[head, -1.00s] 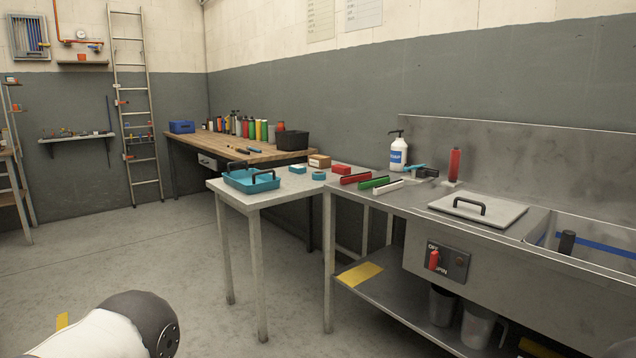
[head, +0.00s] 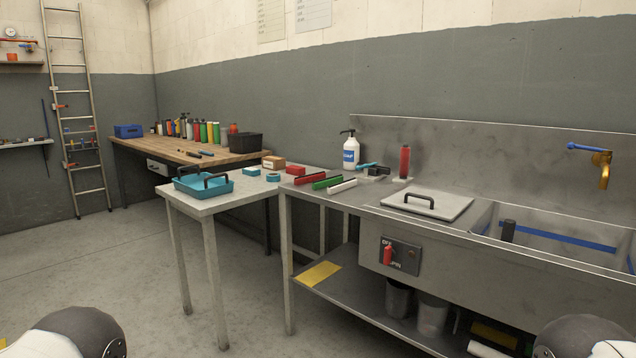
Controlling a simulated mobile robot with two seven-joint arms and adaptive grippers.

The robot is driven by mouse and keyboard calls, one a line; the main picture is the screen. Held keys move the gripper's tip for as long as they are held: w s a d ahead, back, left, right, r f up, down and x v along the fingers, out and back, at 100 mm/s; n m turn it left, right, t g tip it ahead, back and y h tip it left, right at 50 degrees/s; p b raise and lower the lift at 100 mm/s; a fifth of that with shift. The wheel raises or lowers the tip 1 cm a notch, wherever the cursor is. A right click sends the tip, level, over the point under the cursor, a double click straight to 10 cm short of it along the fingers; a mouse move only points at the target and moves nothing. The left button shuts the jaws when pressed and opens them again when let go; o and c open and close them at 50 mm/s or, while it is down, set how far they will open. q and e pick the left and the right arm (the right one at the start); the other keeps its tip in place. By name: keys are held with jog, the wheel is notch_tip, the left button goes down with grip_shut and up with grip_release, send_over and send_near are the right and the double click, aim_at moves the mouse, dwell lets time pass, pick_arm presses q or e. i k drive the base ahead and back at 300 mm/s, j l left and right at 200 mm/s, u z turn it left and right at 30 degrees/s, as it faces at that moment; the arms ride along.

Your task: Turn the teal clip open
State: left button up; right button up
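No part can be named for certain as the teal clip at this distance. A larger teal tray (head: 203,190) with dark handles sits at that table's left end. Neither gripper is in view; only rounded parts of my arms show at the bottom left and bottom right edges.
Red, green and white bars (head: 326,181) lie on the steel counter, left of a lidded plate (head: 427,203) and a sink (head: 560,235). A red cylinder (head: 405,161) stands behind. A red switch handle (head: 387,254) is on the front panel. The floor at left is clear.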

aim_at(358, 168)
jog(key=i+j+z, duration=0.15)
jog(key=i, duration=0.35)
jog(key=i+j+z, duration=0.2)
jog(key=i, duration=0.3)
